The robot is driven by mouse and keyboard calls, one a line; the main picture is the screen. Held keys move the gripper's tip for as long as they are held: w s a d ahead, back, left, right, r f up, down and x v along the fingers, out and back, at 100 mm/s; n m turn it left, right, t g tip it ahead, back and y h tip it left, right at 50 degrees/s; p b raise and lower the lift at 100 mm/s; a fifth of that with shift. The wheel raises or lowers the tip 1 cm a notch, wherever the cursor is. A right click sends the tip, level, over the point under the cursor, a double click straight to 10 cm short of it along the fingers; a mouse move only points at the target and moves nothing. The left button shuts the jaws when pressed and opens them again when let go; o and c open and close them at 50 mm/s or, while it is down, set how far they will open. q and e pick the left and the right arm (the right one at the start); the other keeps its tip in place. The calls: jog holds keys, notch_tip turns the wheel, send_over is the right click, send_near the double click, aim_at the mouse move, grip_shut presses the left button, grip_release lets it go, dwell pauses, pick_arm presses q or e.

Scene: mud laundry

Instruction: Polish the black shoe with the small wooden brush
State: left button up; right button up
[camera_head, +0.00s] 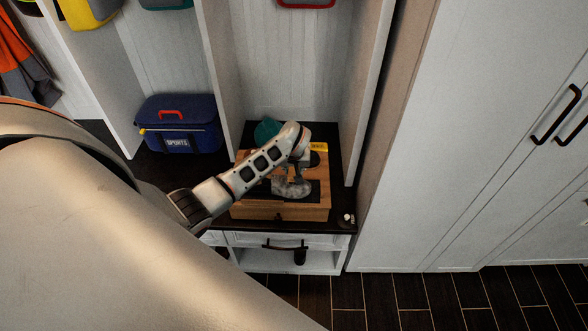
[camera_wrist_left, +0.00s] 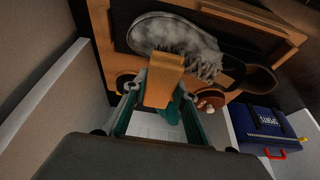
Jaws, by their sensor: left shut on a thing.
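The shoe (camera_head: 291,188) lies on a dark pad on top of a wooden box (camera_head: 280,212). Its surface looks mottled grey rather than plain black; it also shows in the left wrist view (camera_wrist_left: 172,33). My left gripper (camera_head: 296,172) is over the shoe, at the end of the arm from the left. In the left wrist view its fingers (camera_wrist_left: 163,100) are shut on the small wooden brush (camera_wrist_left: 164,77). The brush's far end overlaps the shoe's edge; I cannot tell whether its bristles touch. My right gripper is not in view.
The box stands on a dark bench (camera_head: 341,196) between white partitions. A blue sports bag (camera_head: 180,124) is in the left bay. Small pale items (camera_head: 347,218) lie at the right front edge.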

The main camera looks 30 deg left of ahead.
pick_arm(q)
jog(key=shift+s+d+r+p, duration=0.1)
jog(key=shift+s+d+p, duration=0.4)
jog(key=shift+s+p, duration=0.4)
jog(key=shift+s+d, duration=0.45)
jog(key=shift+s, duration=0.2)
jog(key=shift+w+a+b, duration=0.45)
jog(key=shift+w+a, duration=0.05)
jog(key=shift+w, duration=0.3)
jog(key=shift+w+a+b, duration=0.45)
jog(key=shift+w, duration=0.3)
